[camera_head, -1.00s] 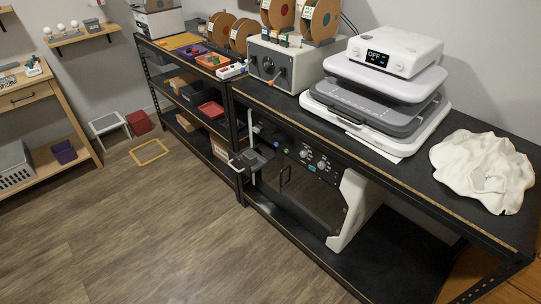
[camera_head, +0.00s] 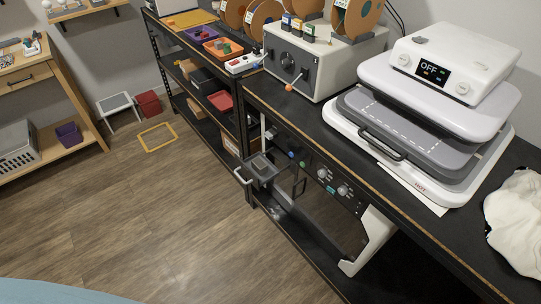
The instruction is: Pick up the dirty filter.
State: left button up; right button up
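I cannot make out a thing that is plainly the dirty filter. A small grey square tray-like part (camera_head: 262,168) with a pale handle sticks out of the front of the dark machine with knobs under the bench. I cannot tell whether it has to do with the filter. Neither of my grippers is in view.
The black bench (camera_head: 300,118) holds a heat press (camera_head: 430,140) reading OFF, a grey box with a dial (camera_head: 292,68) and a white cloth (camera_head: 520,225). The floor in the middle is clear.

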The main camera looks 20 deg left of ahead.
aim_at(258, 165)
jog(key=u, duration=0.65)
jog(key=i, duration=0.9)
jog(key=u, duration=1)
